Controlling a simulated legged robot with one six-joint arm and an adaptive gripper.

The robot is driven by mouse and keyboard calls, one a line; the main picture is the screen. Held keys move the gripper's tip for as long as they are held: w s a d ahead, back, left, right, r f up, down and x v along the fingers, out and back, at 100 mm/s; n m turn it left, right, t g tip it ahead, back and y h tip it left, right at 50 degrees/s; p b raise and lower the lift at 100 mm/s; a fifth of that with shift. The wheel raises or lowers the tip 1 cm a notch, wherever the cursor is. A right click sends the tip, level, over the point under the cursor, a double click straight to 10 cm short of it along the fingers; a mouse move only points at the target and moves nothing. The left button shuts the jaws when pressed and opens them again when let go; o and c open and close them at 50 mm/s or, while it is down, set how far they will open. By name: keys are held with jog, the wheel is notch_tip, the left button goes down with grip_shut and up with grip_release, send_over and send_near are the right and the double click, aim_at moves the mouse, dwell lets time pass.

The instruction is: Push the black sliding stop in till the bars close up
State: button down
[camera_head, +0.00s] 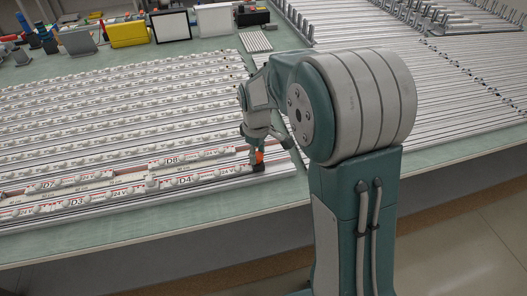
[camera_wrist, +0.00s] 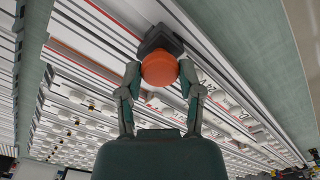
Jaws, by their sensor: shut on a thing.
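The black sliding stop (camera_wrist: 160,40) with its round orange knob (camera_wrist: 159,68) sits at the near right end of a white rail. My gripper (camera_wrist: 158,84) has its two fingers on either side of the orange knob and is shut on it. In the head view my gripper (camera_head: 255,140) reaches down to the stop (camera_head: 257,168), with a bit of the orange knob (camera_head: 259,156) showing. White bars with lamps (camera_head: 205,176), marked D3, D4, D7 and D8, lie in rows left of the stop.
More lamp bars (camera_head: 120,110) fill the table to the left. Bare metal rails (camera_head: 450,85) lie to the right, beyond my arm. A strip of green tabletop (camera_head: 140,232) is clear along the front edge. A yellow box (camera_head: 127,34) and framed panels stand at the back.

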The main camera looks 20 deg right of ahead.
aim_at(257, 154)
jog(key=shift+f, duration=0.1)
jog(key=shift+c, duration=1.3)
grip_release()
notch_tip(257, 154, up, 12)
